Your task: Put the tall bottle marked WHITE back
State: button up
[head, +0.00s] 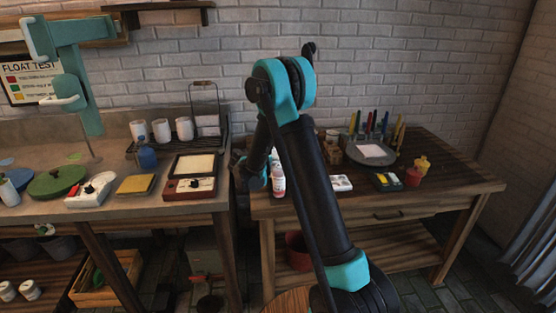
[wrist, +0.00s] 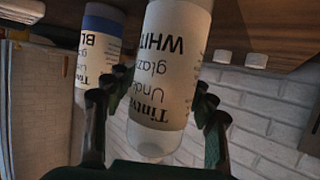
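The tall bottle marked WHITE (wrist: 172,60) shows large in the wrist view, where its lettering is upside down. Its clear narrower end points toward my palm, and its other end runs out of the frame. My gripper (wrist: 160,88) has one dark finger at each side of this bottle, with the tips close to its sides. I cannot tell whether both tips press on it. In the head view my gripper (head: 252,172) is low at the left end of the wooden table, largely hidden behind my arm.
A bottle marked BL (wrist: 97,50) stands close beside the WHITE one. Two small white pieces (wrist: 222,56) are by the wooden surface (wrist: 275,25). In the head view a white bottle with red marking (head: 278,182) stands on the wooden table (head: 450,180), near paint sets and a brush holder.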

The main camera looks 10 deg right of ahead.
jog(key=shift+r, duration=0.1)
jog(key=v, duration=1.2)
